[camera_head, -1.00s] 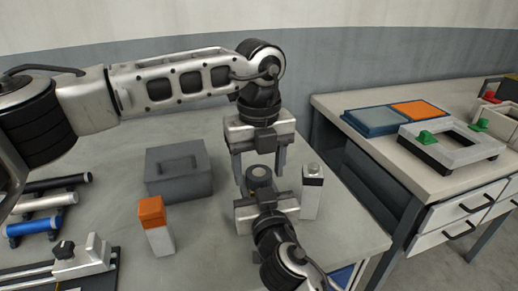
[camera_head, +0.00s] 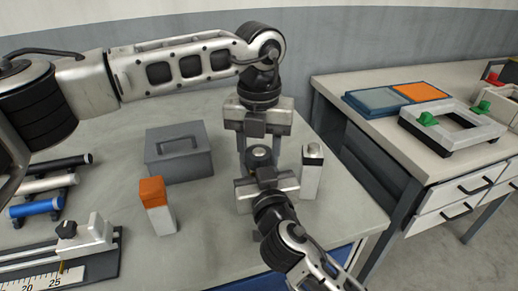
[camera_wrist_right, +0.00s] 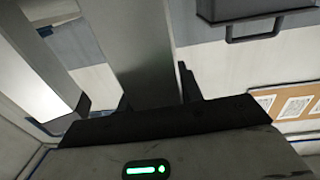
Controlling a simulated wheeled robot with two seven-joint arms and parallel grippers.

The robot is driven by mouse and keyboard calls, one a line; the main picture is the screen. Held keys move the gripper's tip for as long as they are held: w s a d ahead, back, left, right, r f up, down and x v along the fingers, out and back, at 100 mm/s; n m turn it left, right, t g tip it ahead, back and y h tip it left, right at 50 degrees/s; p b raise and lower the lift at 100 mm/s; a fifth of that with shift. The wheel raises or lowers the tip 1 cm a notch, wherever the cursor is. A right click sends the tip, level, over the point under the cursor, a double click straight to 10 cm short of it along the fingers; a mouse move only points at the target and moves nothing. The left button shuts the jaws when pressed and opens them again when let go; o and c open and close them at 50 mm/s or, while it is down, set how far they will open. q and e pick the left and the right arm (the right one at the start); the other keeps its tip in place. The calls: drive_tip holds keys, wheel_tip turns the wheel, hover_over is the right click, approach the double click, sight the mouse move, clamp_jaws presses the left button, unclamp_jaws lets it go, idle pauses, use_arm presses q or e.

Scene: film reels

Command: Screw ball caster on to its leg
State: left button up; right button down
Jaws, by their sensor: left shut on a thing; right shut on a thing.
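My left gripper (camera_head: 259,148) points down in the head view, its two fingers spread either side of a dark round piece. The piece looks like the ball caster (camera_head: 260,157), with a lighter round top, and the left gripper appears shut on it. My right gripper (camera_head: 265,178) comes up from below, directly beneath and close to the caster. In the right wrist view a grey upright bar, which looks like the leg (camera_wrist_right: 140,50), stands between the dark fingers. The right gripper is shut on it. The contact between caster and leg is hidden, so I cannot tell whether they touch.
A grey box (camera_head: 178,155) and an orange-topped white block (camera_head: 158,210) stand left. A slide with a scale (camera_head: 70,250) lies front left. A side table (camera_head: 400,150) is at right.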

use_arm(q)
drive_tip(key=m, duration=0.4)
drive_tip(key=o, duration=1.1)
drive_tip(key=shift+d, duration=0.1)
drive_tip(key=shift+s, duration=0.1)
drive_tip(key=shift+r, duration=0.1)
wheel_tip(320, 180, up, 4)
drive_tip(key=shift+r, duration=0.15)
